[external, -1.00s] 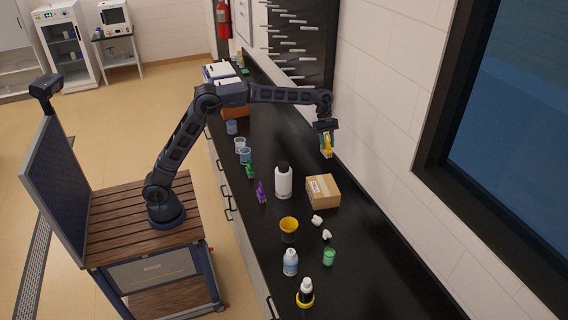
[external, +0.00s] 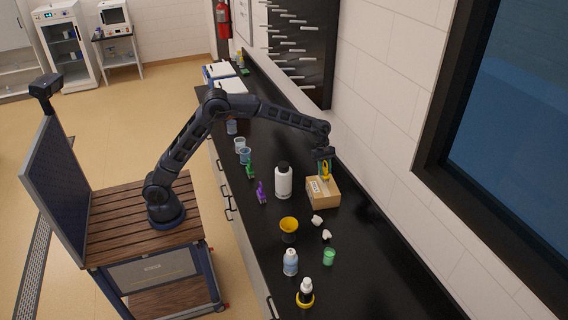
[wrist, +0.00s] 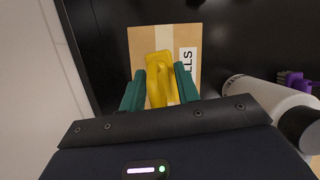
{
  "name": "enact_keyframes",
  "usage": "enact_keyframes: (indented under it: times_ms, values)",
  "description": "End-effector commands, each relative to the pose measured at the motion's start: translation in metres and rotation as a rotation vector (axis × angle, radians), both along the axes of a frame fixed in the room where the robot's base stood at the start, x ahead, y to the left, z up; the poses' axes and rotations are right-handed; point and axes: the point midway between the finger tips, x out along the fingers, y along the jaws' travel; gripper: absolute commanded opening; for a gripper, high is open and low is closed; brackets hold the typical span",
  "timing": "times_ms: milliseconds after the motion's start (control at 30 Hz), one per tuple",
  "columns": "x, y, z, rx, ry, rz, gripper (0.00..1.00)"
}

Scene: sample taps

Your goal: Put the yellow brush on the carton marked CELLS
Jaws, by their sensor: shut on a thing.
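My gripper (external: 325,164) is shut on the yellow brush (external: 325,171) and holds it over the carton. In the wrist view the brush (wrist: 161,82) sits between the two green fingers of my gripper (wrist: 160,88). The carton (external: 329,195) is a brown cardboard box on the black bench. In the wrist view the carton (wrist: 141,42) lies under the brush, with a white label (wrist: 188,60) showing the letters "LLS". I cannot tell whether the brush touches the carton's top.
A white bottle with a black cap (external: 283,182) stands just left of the carton. A purple brush (external: 261,192) and a green brush (external: 250,169) are farther left. A yellow-topped cup (external: 289,228) and white pieces (external: 317,221) lie nearer. The wall runs along the right.

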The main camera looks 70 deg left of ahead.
Motion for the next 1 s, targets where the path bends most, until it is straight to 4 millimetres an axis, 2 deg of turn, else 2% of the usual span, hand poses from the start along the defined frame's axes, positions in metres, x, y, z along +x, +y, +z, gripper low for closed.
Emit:
enact_keyframes:
  times_ms: [300, 733, 767, 833, 1000]
  values:
    - [-0.001, 0.000, -0.038, 0.000, 0.003, 0.000, 0.09]
    - [0.000, 0.000, -0.044, 0.000, 0.001, 0.000, 0.09]
    - [0.000, 0.000, -0.044, 0.000, 0.001, 0.000, 0.38]
    - [0.000, 0.000, -0.043, 0.000, 0.001, 0.000, 0.52]
    - [0.000, 0.000, -0.043, 0.000, 0.001, 0.000, 0.54]
